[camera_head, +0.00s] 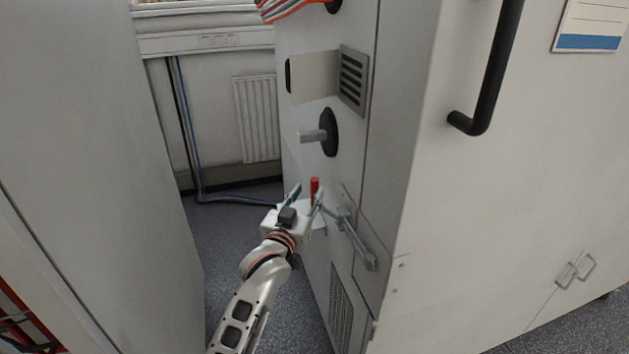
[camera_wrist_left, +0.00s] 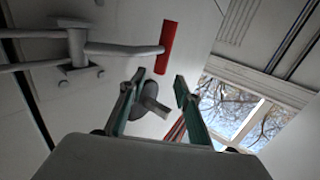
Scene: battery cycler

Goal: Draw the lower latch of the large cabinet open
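The large cabinet (camera_head: 410,190) stands at the right. Its lower latch (camera_head: 346,222) is a grey metal lever mechanism low on the narrow side face, with a red grip (camera_head: 315,188) at one end. In the left wrist view, the red grip (camera_wrist_left: 167,47) sits on the end of a grey bar coming from the left. My left gripper (camera_head: 305,192) is open beside the red grip. In the wrist view, its two fingers (camera_wrist_left: 160,80) are spread, and the grip appears just beyond the fingertips. I cannot tell whether they touch. My right gripper is not in view.
A grey handle on a black round base (camera_head: 328,132) protrudes above the latch. A vent with an open flap (camera_head: 315,77) is higher up. A black door handle (camera_head: 490,75) is on the front. A pale panel (camera_head: 95,150) bounds the left; floor (camera_head: 235,230) shows between.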

